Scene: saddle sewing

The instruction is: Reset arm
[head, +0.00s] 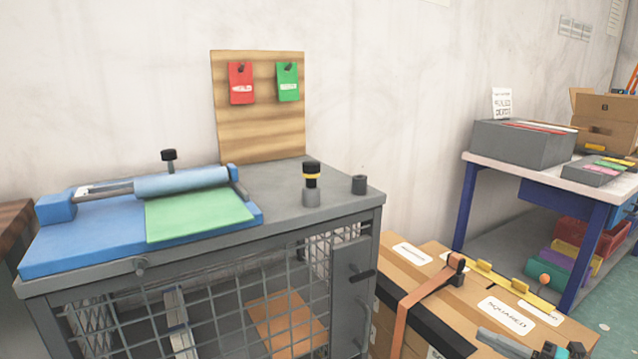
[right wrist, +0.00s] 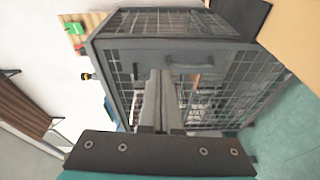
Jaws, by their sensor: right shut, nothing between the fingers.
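My right gripper (head: 492,338) shows at the bottom right of the head view, in front of the cardboard boxes. In the right wrist view its two long grey fingers (right wrist: 160,78) lie together, shut and empty. They point toward the grey mesh cabinet (right wrist: 192,28), whose door and handle lie beyond the fingertips. No contact with the cabinet can be made out. My left gripper is in neither view.
The cabinet top (head: 275,187) carries a blue press (head: 60,248) with a green sheet (head: 195,214), and a wooden board (head: 258,125) with red and green tags. Cardboard boxes (head: 415,283) stand beside it. A blue-legged table (head: 465,200) is at right.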

